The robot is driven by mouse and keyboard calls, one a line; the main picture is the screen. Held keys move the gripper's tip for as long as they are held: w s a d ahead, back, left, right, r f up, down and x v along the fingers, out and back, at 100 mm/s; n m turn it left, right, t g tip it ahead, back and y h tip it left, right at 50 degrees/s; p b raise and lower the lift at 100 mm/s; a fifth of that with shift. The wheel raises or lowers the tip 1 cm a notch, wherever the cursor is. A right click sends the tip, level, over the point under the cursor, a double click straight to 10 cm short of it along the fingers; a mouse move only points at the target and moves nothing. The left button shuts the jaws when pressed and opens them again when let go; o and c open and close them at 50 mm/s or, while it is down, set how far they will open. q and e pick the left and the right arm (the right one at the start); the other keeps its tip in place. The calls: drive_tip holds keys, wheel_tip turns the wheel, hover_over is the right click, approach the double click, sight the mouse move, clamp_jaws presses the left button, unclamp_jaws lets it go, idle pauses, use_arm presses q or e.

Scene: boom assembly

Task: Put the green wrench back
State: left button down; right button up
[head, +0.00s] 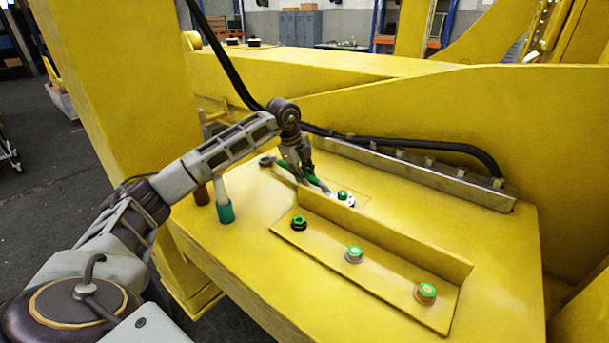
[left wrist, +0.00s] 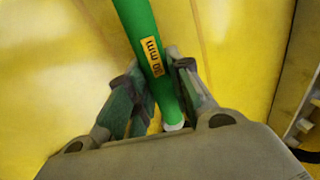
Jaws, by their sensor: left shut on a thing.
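The green wrench (head: 284,165) is at the far left part of the yellow plate, with its grey ring end pointing left. I cannot tell whether it touches the plate. In the left wrist view its green handle (left wrist: 143,30) with a yellow size label runs between the fingers. My left gripper (head: 309,181) is shut on this handle and points down at the plate. It also shows in the left wrist view (left wrist: 155,78). The far end of the wrench is partly hidden by the gripper. My right gripper is not in view.
Bolts with green marks stand on the angled bracket (head: 385,275), and another bolt (head: 342,196) stands behind its upright wall. A metal rail (head: 420,175) and black hose (head: 440,146) run behind. The right plate area is clear.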

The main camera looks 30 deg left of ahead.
use_arm(q)
drive_tip(key=c, duration=1.2)
unclamp_jaws()
drive_tip(key=shift+f, duration=0.15)
drive_tip(key=v, duration=1.2)
